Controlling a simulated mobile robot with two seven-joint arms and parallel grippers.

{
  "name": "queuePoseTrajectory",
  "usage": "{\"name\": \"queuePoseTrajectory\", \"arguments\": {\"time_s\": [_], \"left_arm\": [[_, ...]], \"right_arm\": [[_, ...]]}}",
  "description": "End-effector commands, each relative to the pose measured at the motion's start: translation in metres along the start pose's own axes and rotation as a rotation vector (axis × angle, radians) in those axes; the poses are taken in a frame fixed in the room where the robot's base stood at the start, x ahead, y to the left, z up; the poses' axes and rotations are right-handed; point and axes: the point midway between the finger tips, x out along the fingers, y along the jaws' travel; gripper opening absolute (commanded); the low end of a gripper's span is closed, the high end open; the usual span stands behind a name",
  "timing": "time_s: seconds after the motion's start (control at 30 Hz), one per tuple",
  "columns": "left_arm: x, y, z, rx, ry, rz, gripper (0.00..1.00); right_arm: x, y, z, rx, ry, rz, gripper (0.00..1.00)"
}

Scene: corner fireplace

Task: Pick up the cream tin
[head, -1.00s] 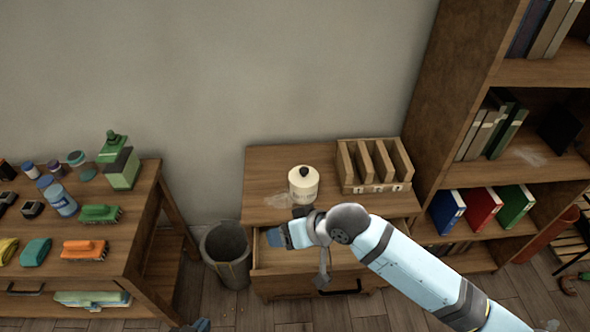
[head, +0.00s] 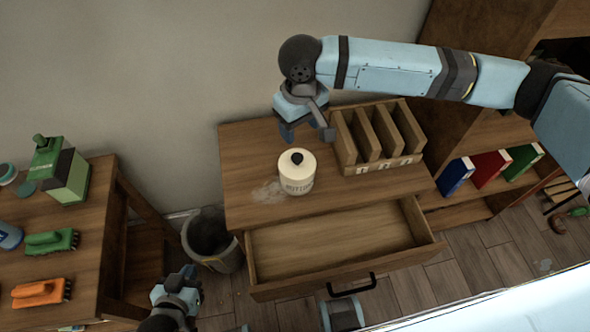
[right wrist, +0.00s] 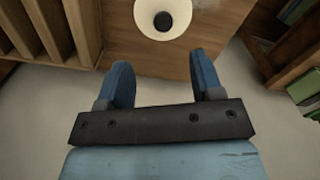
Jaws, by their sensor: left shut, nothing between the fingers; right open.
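The cream tin (head: 297,182), a round cream pot with a black knob on its lid and dark lettering, stands upright on the small wooden cabinet (head: 245,155). In the right wrist view the tin (right wrist: 150,28) is just beyond the fingertips, roughly centred between them. My right gripper (head: 307,136) is open and empty, pointing down behind and above the tin, apart from it. It also shows in the right wrist view (right wrist: 160,65). My left gripper (head: 188,272) is low at the left, beside the bin, shut and empty, away from the tin.
A wooden slotted organiser (head: 383,163) stands right of the tin. The cabinet's drawer (head: 335,240) is open and looks empty. A grey bin (head: 215,258) stands left of the cabinet. A table with brushes (head: 85,270) is at the left, a bookshelf (head: 470,215) at the right.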

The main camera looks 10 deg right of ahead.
Motion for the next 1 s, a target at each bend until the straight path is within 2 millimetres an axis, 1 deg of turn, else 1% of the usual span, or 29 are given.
{"name": "queuePoseTrajectory", "arguments": {"time_s": [0.03,0.2,0.3,0.47,0.7,0.83,1.0], "left_arm": [[0.000,0.001,0.002,-0.001,-0.003,0.001,0.00],[0.001,0.001,0.003,-0.002,-0.006,0.002,0.00],[0.002,0.000,0.002,-0.001,-0.003,0.001,0.00],[0.002,0.000,0.000,-0.001,0.000,0.001,0.00],[0.002,0.000,-0.001,-0.001,0.002,0.000,0.00],[0.002,-0.001,-0.001,-0.001,0.002,-0.001,0.00],[0.002,-0.001,-0.001,-0.001,0.003,-0.001,0.00]], "right_arm": [[0.012,0.000,0.000,0.001,-0.003,0.000,0.60],[0.041,0.000,-0.001,0.001,-0.001,-0.001,0.60],[0.051,-0.001,-0.001,0.000,0.001,-0.001,0.60],[0.061,-0.001,-0.002,0.000,0.002,-0.001,0.60],[0.096,-0.004,-0.004,-0.001,0.001,-0.001,0.60],[0.105,-0.004,-0.004,-0.001,0.003,-0.001,0.60],[0.106,-0.004,-0.004,-0.002,0.003,-0.001,0.60]]}}
